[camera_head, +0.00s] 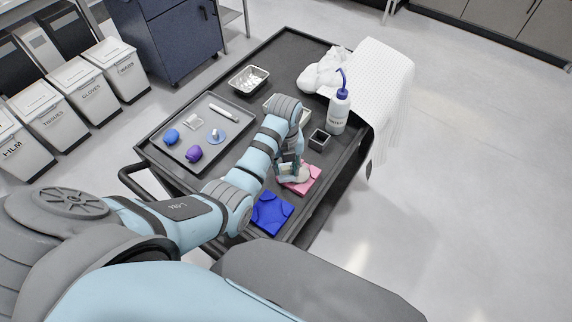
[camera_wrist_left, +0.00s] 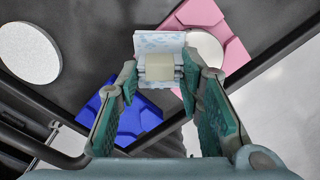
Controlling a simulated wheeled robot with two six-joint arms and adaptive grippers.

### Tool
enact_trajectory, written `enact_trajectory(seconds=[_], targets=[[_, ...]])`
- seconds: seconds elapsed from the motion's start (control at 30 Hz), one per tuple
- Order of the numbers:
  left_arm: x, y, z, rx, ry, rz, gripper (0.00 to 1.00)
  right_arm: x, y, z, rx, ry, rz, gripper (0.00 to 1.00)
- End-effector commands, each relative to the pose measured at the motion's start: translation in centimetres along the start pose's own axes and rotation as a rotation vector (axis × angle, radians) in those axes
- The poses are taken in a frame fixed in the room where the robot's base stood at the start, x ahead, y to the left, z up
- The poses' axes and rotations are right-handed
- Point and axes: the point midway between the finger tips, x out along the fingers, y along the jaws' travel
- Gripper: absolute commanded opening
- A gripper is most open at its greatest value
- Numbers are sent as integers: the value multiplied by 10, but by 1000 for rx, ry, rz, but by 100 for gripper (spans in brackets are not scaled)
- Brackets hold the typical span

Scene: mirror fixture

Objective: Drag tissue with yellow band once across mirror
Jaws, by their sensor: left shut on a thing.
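My left gripper (camera_head: 291,176) reaches down over the pink fixture (camera_head: 308,185) near the cart's right edge. In the left wrist view its two green fingers (camera_wrist_left: 160,82) are shut on a folded white tissue with a pale yellow band (camera_wrist_left: 159,67). The tissue is patterned light blue and covers part of the pink fixture (camera_wrist_left: 228,52). A round pale mirror (camera_wrist_left: 207,46) shows inside that fixture, partly hidden behind the tissue and a finger. I cannot tell whether the tissue touches it. My right gripper is not in view.
A blue fixture (camera_head: 270,213) sits beside the pink one. A round speckled disc (camera_wrist_left: 28,52) lies on the dark surface. A tray (camera_head: 176,154) holds small items. A wash bottle (camera_head: 339,112) and small square cup (camera_head: 319,139) stand close behind the gripper.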

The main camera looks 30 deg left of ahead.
Motion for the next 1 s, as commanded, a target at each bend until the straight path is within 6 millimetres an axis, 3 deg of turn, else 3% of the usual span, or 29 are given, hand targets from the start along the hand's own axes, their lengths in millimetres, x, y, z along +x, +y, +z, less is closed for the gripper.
enact_trajectory(seconds=[0.57, 1.0], targets=[[6, 0, 0, 0, 0, 0, 11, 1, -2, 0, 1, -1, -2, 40], [6, -18, -1, 0, 1, 0, 11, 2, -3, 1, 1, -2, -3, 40]])
